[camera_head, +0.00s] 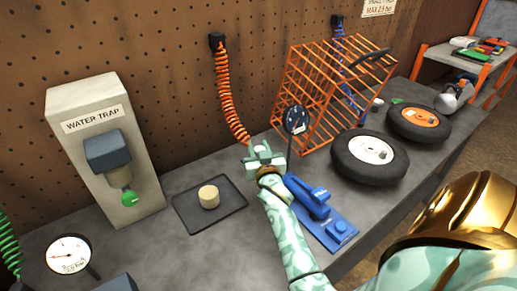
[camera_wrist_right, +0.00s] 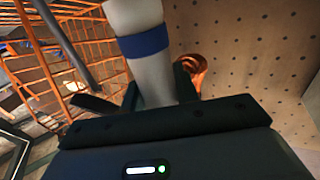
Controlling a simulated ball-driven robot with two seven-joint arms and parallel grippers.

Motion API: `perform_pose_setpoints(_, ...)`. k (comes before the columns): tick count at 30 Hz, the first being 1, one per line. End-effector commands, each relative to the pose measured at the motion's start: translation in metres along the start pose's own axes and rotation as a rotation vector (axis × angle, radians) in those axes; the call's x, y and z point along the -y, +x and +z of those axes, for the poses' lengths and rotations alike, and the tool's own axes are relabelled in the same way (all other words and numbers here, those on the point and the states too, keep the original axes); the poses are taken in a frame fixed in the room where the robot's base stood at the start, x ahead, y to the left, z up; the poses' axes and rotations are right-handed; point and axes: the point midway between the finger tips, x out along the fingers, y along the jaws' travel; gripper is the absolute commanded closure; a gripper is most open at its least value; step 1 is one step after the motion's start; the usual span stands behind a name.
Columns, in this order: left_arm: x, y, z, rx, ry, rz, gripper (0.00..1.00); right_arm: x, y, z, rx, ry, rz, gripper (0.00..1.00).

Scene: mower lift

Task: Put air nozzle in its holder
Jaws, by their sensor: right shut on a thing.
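My right gripper (camera_head: 263,158) is over the bench in the middle of the head view, at the lower end of the orange coiled hose (camera_head: 228,92). In the right wrist view it is shut on a pale cylindrical piece with a blue band (camera_wrist_right: 147,42), which looks like the air nozzle. Orange coil (camera_wrist_right: 196,70) shows just behind the fingers there. The nozzle's far end is cut off in the wrist view, and the gripper mostly hides it in the head view. I cannot tell for sure which thing is its holder. My left gripper is not in view.
An orange wire cage (camera_head: 318,88) and a dial gauge (camera_head: 297,121) stand close behind the gripper. A blue tool (camera_head: 320,205) and two wheels (camera_head: 370,157) lie to the right. A tray (camera_head: 190,215) with a pale cylinder and the water trap (camera_head: 112,150) are left.

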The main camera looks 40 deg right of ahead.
Motion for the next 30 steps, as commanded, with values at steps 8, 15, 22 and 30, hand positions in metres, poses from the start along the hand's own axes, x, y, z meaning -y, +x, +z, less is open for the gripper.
perform_pose_setpoints(8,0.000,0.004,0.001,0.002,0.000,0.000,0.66,0.000,0.000,0.005,-0.001,0.001,0.000,0.95)
perform_pose_setpoints(15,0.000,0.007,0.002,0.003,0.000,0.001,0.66,0.000,0.000,0.009,-0.001,0.001,0.000,0.95)
perform_pose_setpoints(22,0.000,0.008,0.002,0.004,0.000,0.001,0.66,0.000,0.000,0.011,-0.001,0.001,0.000,0.60)
perform_pose_setpoints(30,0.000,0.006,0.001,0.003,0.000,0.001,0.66,0.000,-0.004,0.011,0.001,0.002,0.000,0.60)
